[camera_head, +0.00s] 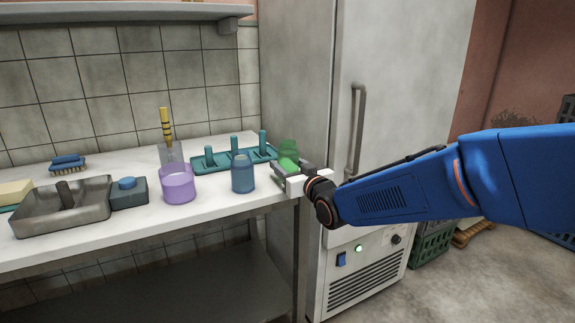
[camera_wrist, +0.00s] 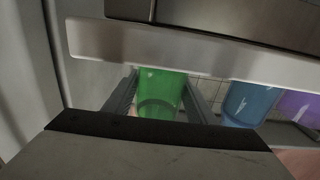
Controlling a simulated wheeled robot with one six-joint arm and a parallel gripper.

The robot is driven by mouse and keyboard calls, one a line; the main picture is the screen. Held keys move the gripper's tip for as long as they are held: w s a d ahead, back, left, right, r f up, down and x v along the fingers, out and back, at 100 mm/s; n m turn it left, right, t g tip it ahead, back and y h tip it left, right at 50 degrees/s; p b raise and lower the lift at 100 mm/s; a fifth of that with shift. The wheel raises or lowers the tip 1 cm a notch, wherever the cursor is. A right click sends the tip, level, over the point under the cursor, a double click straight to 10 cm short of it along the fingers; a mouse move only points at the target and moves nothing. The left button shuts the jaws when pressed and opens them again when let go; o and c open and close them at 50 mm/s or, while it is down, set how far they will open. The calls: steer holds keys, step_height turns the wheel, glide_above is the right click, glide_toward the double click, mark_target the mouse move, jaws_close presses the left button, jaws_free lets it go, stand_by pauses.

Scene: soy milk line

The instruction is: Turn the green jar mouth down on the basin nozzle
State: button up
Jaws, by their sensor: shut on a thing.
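The green jar (camera_head: 289,150) is at the right end of the counter, beside the fridge-like cabinet. My gripper (camera_head: 284,172) is shut on it; the wrist view shows the green jar (camera_wrist: 160,92) between the two fingers (camera_wrist: 159,98). The fingers and wrist hide its lower part in the head view, so I cannot tell whether it touches the counter. The grey metal basin (camera_head: 40,222) sits far to the left on the counter, with a dark upright nozzle (camera_head: 65,192) in its middle. The nozzle is bare.
Between jar and basin stand a blue jar (camera_head: 243,174), a purple jar (camera_head: 178,184) and a dark block with a blue button (camera_head: 129,193). A teal peg rack (camera_head: 208,164) lies behind. The tall cabinet (camera_head: 295,80) is close on the right. A shelf (camera_head: 120,13) hangs above.

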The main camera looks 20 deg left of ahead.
step_height(320, 180, up, 11)
stand_by(1.0)
steer(key=shift+m, duration=3.2)
steer(key=shift+m, duration=3.2)
